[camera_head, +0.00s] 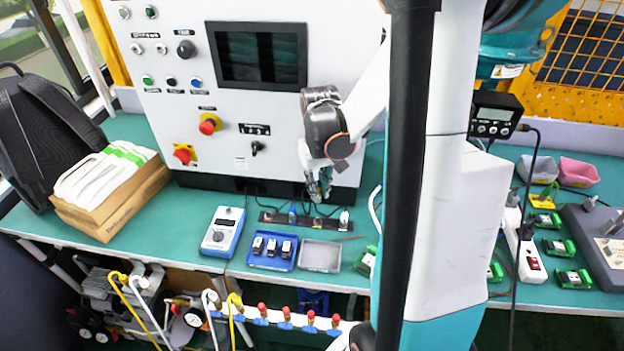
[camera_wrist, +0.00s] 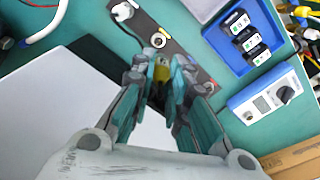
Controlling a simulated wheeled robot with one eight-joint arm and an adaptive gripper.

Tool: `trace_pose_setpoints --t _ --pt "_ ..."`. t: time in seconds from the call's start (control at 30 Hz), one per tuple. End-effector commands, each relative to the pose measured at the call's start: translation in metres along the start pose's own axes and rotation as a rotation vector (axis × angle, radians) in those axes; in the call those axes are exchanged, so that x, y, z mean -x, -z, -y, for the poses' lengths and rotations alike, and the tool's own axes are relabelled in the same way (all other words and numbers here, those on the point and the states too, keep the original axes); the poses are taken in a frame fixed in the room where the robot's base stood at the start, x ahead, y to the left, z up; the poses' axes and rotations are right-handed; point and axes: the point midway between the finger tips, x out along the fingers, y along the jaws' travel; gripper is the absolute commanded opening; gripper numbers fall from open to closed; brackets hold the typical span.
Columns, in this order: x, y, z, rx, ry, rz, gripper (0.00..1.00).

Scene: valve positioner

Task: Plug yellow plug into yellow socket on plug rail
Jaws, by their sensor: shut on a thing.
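My gripper (camera_head: 319,188) is shut on the yellow plug (camera_wrist: 162,70), whose yellow end shows between the fingertips in the wrist view, where my gripper (camera_wrist: 163,85) fills the middle. The head view does not show the plug clearly. The plug rail (camera_head: 272,217) is a dark strip on the bench at the foot of the grey panel, just below my fingertips. It also shows in the wrist view (camera_wrist: 181,52). A round, pale-ringed socket (camera_wrist: 158,40) is beside the held plug in that view. My fingers hide part of the rail, and I cannot tell whether the plug touches it.
A blue plug (camera_head: 292,213) and a white plug (camera_head: 344,218) stand on the rail. In front are a blue tray (camera_head: 257,262) with black-and-white blocks, an empty grey tray (camera_head: 320,257) and a meter (camera_head: 223,231). The panel (camera_head: 250,120) stands close behind my gripper.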

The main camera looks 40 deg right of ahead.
Motion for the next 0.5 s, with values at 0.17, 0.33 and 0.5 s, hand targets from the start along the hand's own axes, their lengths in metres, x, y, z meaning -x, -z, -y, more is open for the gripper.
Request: trace_pose_setpoints --t 0.17,0.33,0.5 --pt "-0.004 -0.001 -0.004 0.002 -0.010 0.000 0.00" --pt "-0.013 -0.001 -0.003 0.002 -0.008 0.000 0.00" --pt "-0.028 -0.001 -0.003 0.002 -0.008 0.000 0.00"
